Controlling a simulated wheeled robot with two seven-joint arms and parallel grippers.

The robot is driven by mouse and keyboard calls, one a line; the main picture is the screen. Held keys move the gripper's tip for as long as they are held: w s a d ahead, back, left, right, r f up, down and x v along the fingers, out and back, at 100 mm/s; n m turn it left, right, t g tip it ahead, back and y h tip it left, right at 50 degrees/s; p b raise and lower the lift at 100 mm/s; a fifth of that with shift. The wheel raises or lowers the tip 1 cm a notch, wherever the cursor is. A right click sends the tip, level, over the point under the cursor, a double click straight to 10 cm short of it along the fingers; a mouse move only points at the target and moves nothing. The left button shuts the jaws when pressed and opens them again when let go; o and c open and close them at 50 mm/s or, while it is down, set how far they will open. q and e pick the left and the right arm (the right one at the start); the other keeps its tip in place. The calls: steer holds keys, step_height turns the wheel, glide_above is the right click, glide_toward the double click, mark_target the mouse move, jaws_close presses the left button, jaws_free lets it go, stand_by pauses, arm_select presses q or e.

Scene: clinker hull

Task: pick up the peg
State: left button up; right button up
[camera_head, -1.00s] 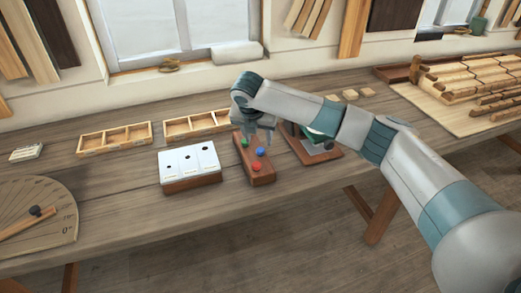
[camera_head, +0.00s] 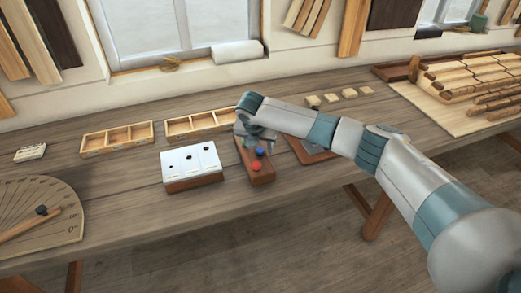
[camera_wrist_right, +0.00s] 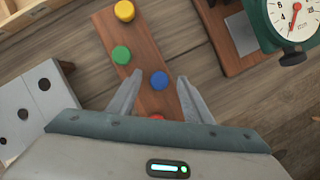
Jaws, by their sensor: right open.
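Several round coloured pegs stand in a row on a narrow brown wooden block (camera_head: 262,177). In the right wrist view they are a yellow peg (camera_wrist_right: 124,11), a green peg (camera_wrist_right: 121,55), a blue peg (camera_wrist_right: 159,80) and a red peg (camera_wrist_right: 157,116), the red one partly hidden by my gripper. My right gripper (camera_wrist_right: 160,84) is open above the block, its fingertips on either side of the blue peg in that view; I cannot tell its height. In the head view the blue peg (camera_head: 260,152) and red peg (camera_head: 256,164) show below the gripper. My left gripper is not in view.
A white-topped block with dark holes (camera_head: 191,160) stands just left of the peg block. Wooden compartment trays (camera_head: 117,138) lie behind. A dial gauge (camera_wrist_right: 294,18) on a brown base is close on the right. The bench front is clear.

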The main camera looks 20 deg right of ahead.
mark_target(261, 151)
steer(key=shift+w+f, duration=0.1)
steer(key=shift+f, duration=0.2)
steer(key=c, duration=1.1)
steer(key=shift+r, duration=0.2)
steer(key=shift+r+b, duration=0.65)
steer(key=shift+b, duration=0.05)
steer(key=shift+d+r+b, duration=0.25)
steer(key=shift+r+b, duration=0.5)
steer(key=shift+r, duration=0.45)
steer(key=shift+s+d+r+b, duration=0.75)
steer(key=shift+d+r, duration=0.4)
steer(key=shift+d, duration=0.5)
steer(key=shift+s+d+r+b, duration=0.55)
steer(key=shift+s+d+r, duration=0.55)
steer(key=shift+d, duration=0.6)
steer(key=shift+s+d+r+b, duration=0.7)
steer(key=shift+d+r, duration=0.55)
steer(key=shift+d, duration=0.4)
